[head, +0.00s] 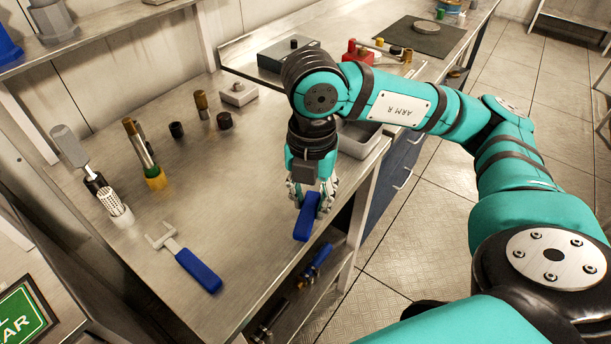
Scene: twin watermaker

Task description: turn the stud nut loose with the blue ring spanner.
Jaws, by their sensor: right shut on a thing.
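My right gripper (312,194) points down over the right-hand edge of the steel bench. It is shut on a blue handle (307,222), which looks like the blue ring spanner's. The spanner's ring end is hidden by the gripper and arm. I cannot pick out the stud nut for sure. A grey block (239,94) with a small knob on top stands farther back on the bench, apart from the gripper. My left gripper is not in view.
A blue-handled open-ended spanner (190,263) lies at the bench front. Black caps (224,120) stand mid-bench. A grey tray (357,143) sits behind my wrist. A shelf (283,325) lies below; the bench middle is clear.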

